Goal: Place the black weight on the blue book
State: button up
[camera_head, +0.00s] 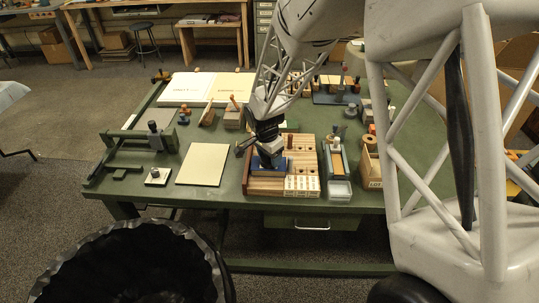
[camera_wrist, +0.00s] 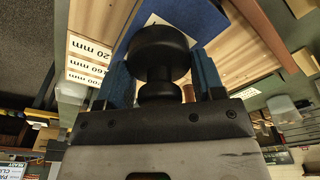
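The black weight (camera_wrist: 158,55) is a dark round piece with a narrower neck, seen between my gripper's two blue-padded fingers in the wrist view. My gripper (camera_wrist: 160,75) appears shut on it, with the fingertips at both its sides. The blue book (camera_wrist: 190,20) lies just beyond the weight in that view. In the head view my gripper (camera_head: 266,150) points down over the blue book (camera_head: 268,168), which is partly covered by it. I cannot tell whether the weight touches the book.
A cream board (camera_head: 203,164) lies to the left on the green table (camera_head: 160,196).

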jog(key=o, duration=0.4)
jog(key=r, duration=0.8)
jog(key=s+a+r, duration=0.1)
jog(key=r, duration=0.3)
jog(key=shift+r, duration=0.1)
dwell(0.5)
